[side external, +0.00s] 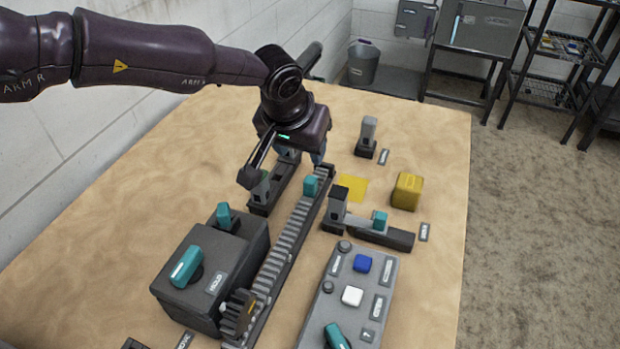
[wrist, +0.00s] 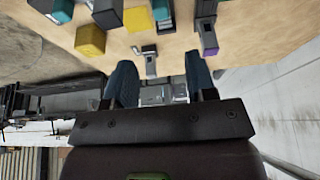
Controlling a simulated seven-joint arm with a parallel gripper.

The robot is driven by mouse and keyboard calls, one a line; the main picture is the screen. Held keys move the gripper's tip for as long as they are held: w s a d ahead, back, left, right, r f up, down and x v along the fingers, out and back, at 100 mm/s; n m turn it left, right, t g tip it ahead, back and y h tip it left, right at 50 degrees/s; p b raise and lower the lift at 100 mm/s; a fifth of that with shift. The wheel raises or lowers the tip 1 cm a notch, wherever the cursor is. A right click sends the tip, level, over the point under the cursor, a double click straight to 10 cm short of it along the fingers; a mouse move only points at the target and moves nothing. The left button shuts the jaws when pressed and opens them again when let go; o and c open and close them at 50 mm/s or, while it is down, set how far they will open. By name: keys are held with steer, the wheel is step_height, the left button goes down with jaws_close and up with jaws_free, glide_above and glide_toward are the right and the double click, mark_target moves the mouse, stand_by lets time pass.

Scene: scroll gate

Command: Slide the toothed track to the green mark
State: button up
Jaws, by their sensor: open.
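The toothed track (side external: 290,235) is a long grey rack running diagonally across the table in the side view. A teal block (side external: 311,186) stands near its far end. A grey toothed piece (side external: 238,312) with an orange mark sits by its near end. I cannot make out a green mark in either view. My gripper (side external: 303,158) is above the far end of the track, its fingers apart with nothing seen between them. In the wrist view the two dark blue fingers (wrist: 160,80) are spread wide. The wrist view does not clearly show the track.
A dark box with a teal handle (side external: 186,267) stands left of the track. A button panel (side external: 350,295) and a slider fixture (side external: 370,232) stand right. A yellow cube (side external: 407,191) and yellow patch (side external: 353,188) lie further back.

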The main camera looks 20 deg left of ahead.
mark_target(310, 179)
steer(key=x, duration=1.3)
steer(key=shift+s+a, duration=0.1)
steer(key=shift+s, duration=0.05)
jaws_close()
